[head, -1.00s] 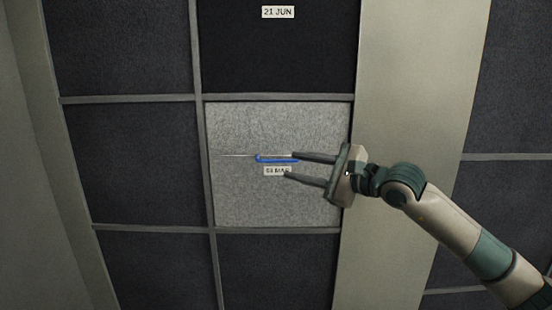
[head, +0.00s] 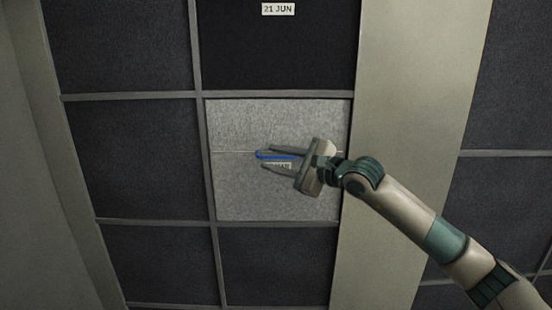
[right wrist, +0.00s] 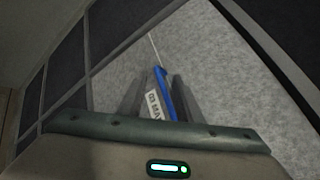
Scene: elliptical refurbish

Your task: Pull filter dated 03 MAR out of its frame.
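The light grey filter (head: 235,190) sits in the middle cell of the grid, with a blue pull handle (head: 262,155) and a white label on its face. The label (head: 285,166) is partly hidden by my gripper; in the right wrist view it reads "03 MA" (right wrist: 154,104). My right gripper (head: 264,159) is open in front of the filter, its fingers pointing left. In the right wrist view the blue handle (right wrist: 162,88) lies between the fingers (right wrist: 158,92), nearer the right one. I cannot tell whether a finger touches it. My left gripper is not in view.
Dark filters fill the surrounding cells; the one above (head: 275,50) bears a "21 JUN" label (head: 278,9). Thin grey frame bars (head: 150,96) separate the cells. A wide pale post (head: 400,90) stands right of the grid, with more dark panels beyond.

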